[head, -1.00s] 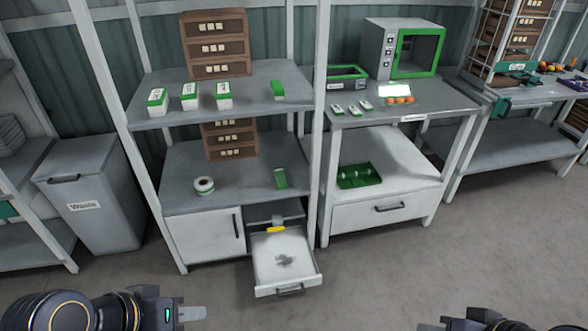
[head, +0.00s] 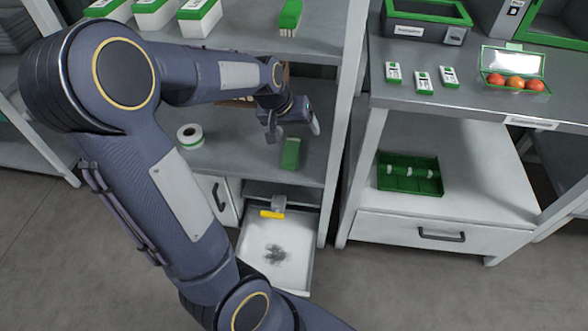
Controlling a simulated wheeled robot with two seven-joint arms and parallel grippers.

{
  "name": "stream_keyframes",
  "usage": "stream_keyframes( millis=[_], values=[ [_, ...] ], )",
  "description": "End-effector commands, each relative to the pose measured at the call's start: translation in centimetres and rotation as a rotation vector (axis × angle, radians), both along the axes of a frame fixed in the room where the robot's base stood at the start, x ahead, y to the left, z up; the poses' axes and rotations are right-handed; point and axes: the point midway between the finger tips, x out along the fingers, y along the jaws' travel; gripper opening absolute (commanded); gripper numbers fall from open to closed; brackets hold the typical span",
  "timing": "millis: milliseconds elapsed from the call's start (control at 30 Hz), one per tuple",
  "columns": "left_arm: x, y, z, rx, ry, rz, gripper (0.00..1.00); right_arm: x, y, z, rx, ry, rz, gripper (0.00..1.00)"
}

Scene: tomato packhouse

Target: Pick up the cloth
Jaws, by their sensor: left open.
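I cannot tell for certain which thing is the cloth. A flat green piece (head: 290,154) on the lower shelf may be it; its details are too small to read. A dark grey patch (head: 277,254) in the open drawer could be a smudge or a thin rag. My left gripper (head: 294,126) is open and empty, its fingers apart above and close to the flat green piece. My left arm covers much of the left side of the view. My right gripper is out of view.
The open drawer (head: 251,250) holds a yellow-handled tool (head: 272,214). A white roll (head: 190,136) sits left on the lower shelf (head: 235,158). An upper shelf with boxes (head: 199,17) and a rack post (head: 347,115) stand close by. A green tray (head: 409,174) is right.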

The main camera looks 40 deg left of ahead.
Motion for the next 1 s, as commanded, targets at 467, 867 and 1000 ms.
stream_keyframes(
  millis=[467,867,1000],
  values=[
    [8.2,8.8,-17.4,0.256,0.086,0.078,0.78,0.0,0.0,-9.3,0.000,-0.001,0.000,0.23],
    [9.4,9.5,-21.4,0.256,0.086,0.078,0.78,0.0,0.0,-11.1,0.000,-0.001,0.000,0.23],
    [10.1,9.8,-23.5,0.255,0.087,0.078,0.78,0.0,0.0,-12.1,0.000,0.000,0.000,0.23]
  ],
)
